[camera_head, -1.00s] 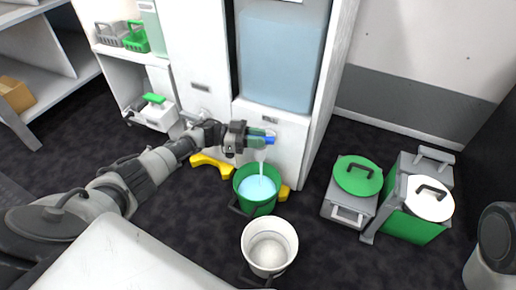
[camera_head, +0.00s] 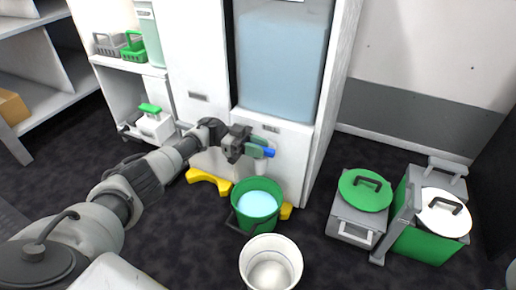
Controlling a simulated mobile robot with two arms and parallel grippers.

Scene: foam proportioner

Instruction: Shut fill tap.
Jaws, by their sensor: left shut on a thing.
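The fill tap (camera_head: 268,152) is on the lower front of the white dispenser cabinet and shows a blue end and a green part. My left gripper (camera_head: 247,149) reaches it from the left and is shut on it; the fingers hide part of the tap. No water stream shows below the tap. A green bucket (camera_head: 257,220) with light blue water stands on the floor under it. My right gripper is out of view.
A white bucket (camera_head: 270,245) stands in front of the green one. Yellow feet (camera_head: 208,180) stick out under the cabinet. Green-lidded (camera_head: 364,190) and white-lidded (camera_head: 443,213) bins stand at right, with bare floor between them and the buckets.

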